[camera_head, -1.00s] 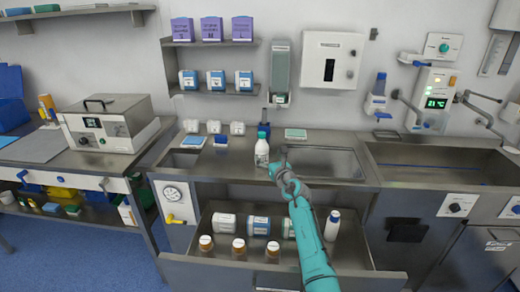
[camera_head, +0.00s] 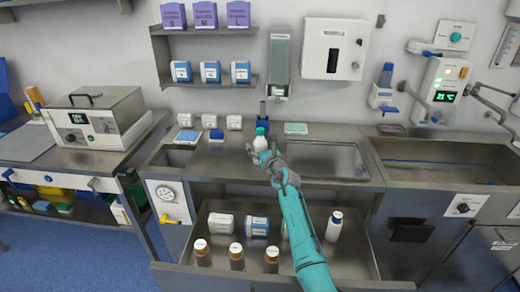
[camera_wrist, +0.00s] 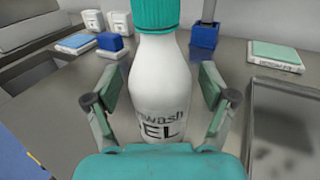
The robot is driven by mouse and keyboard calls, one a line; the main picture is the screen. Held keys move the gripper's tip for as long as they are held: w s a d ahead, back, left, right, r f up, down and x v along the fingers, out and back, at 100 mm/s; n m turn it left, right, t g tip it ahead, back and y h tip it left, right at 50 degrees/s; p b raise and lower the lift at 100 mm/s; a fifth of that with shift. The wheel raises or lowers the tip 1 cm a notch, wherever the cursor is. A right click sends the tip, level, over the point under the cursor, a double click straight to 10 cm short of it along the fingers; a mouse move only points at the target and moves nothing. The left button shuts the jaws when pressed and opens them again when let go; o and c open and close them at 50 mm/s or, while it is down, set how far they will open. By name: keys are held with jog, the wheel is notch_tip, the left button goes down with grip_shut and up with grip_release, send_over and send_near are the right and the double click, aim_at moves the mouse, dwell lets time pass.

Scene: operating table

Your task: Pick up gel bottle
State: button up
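The gel bottle (camera_head: 260,140) is white with a teal cap and stands upright on the steel counter. In the wrist view the bottle (camera_wrist: 158,90) fills the middle, with dark lettering ending in "EL" on its front. My gripper (camera_head: 257,158) is at the bottle's near side. In the wrist view my gripper (camera_wrist: 157,98) is open, with one finger on each side of the bottle. Gaps show between the fingers and the bottle. The bottle's base is hidden behind the teal gripper body.
A blue holder (camera_wrist: 205,35) stands behind the bottle, and a flat teal-topped pack (camera_wrist: 276,55) lies behind to the right. A sunken sink basin (camera_head: 322,160) is right of the bottle. Below, an open drawer (camera_head: 300,280) holds several bottles and rolls.

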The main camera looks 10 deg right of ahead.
jog(key=c, duration=1.1)
jog(key=shift+r, duration=0.15)
jog(key=shift+c, duration=0.8)
